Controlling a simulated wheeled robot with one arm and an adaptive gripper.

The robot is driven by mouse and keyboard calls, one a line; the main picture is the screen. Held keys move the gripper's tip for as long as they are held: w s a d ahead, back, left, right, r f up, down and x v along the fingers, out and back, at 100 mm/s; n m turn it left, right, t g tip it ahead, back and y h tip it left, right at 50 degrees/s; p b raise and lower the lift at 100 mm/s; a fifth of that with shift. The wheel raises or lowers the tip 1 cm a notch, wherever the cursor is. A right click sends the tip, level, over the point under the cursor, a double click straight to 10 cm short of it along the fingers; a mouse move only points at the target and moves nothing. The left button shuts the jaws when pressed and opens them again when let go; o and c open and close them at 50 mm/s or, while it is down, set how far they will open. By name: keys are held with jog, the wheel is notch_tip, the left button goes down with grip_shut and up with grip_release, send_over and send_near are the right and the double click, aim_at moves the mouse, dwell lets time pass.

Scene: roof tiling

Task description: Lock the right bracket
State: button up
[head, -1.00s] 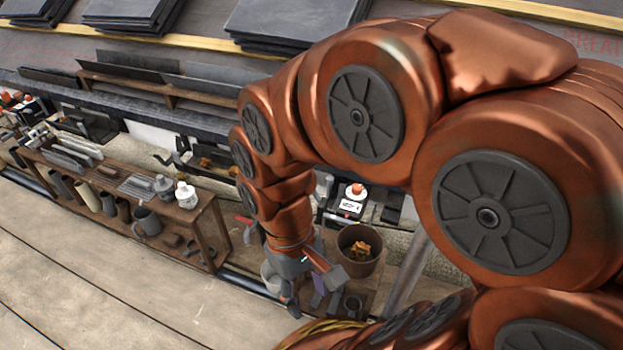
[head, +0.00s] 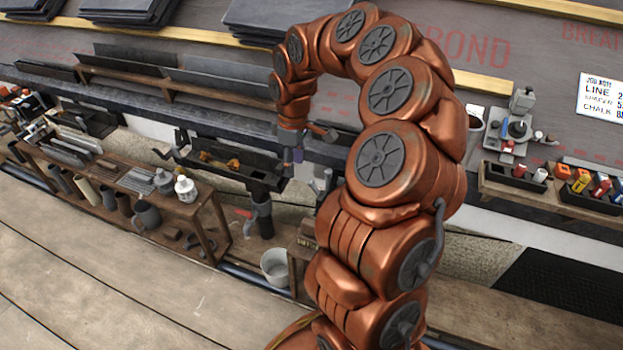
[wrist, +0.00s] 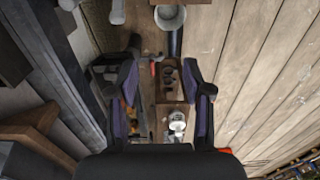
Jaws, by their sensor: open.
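My gripper (head: 294,156) hangs below my bent arm near the eave edge, beside the right end of a dark tray-like fixture on a post (head: 262,182). In the wrist view its two purple-sided fingers (wrist: 163,88) stand wide apart with nothing held between them. The fixture has a crank-like handle (head: 172,157) at its left end and orange-brown bits on it. Another dark fixture (head: 95,122) is at the far left. I cannot tell which part is the right bracket or its lock; my arm hides part of the eave.
A wooden bench (head: 190,208) with pipes, cups and a white bottle (head: 185,189) stands at the left. A white bucket (head: 275,266) is on the floor below. Stacked slates (head: 290,22) lie on the roof. A tool tray (head: 545,190) is at the right. The plank floor in front is clear.

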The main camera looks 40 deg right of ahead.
send_over(312, 181)
notch_tip(312, 181, down, 3)
jog(key=shift+f, duration=0.15)
jog(key=shift+f+b, duration=1.3)
jog(key=shift+f, duration=2.6)
grip_shut()
